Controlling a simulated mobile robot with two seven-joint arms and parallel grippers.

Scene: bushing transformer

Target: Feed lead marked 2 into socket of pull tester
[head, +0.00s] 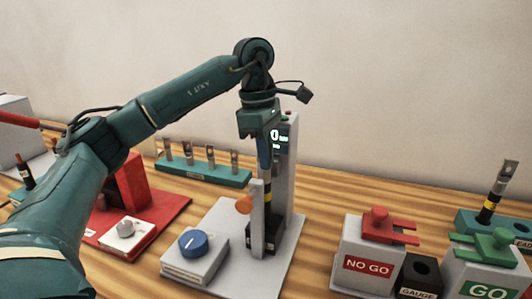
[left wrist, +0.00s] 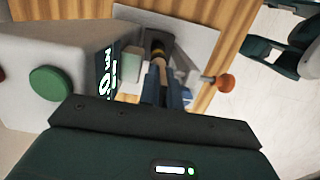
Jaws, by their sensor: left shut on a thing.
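The pull tester (head: 289,185) is a grey column with a lit display reading 0. A dark socket block (head: 258,242) stands at its foot, beside an orange knob (head: 244,204). My left gripper (head: 264,158) points down in front of the column, shut on an upright dark lead (head: 267,200) with a yellow band. The lead's lower end is at the socket block, partly hidden behind a grey post; I cannot tell how deep it sits. In the left wrist view the fingers (left wrist: 163,92) close around the lead, in line with the dark socket (left wrist: 158,46). No number is readable on the lead.
A blue-knobbed box (head: 193,243) sits at the front left of the tester's plate. A teal rack (head: 202,173) with several metal lugs stands behind left. NO GO (head: 368,265) and GO (head: 487,268) boxes stand right, near a rack holding another yellow-banded lead (head: 490,204).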

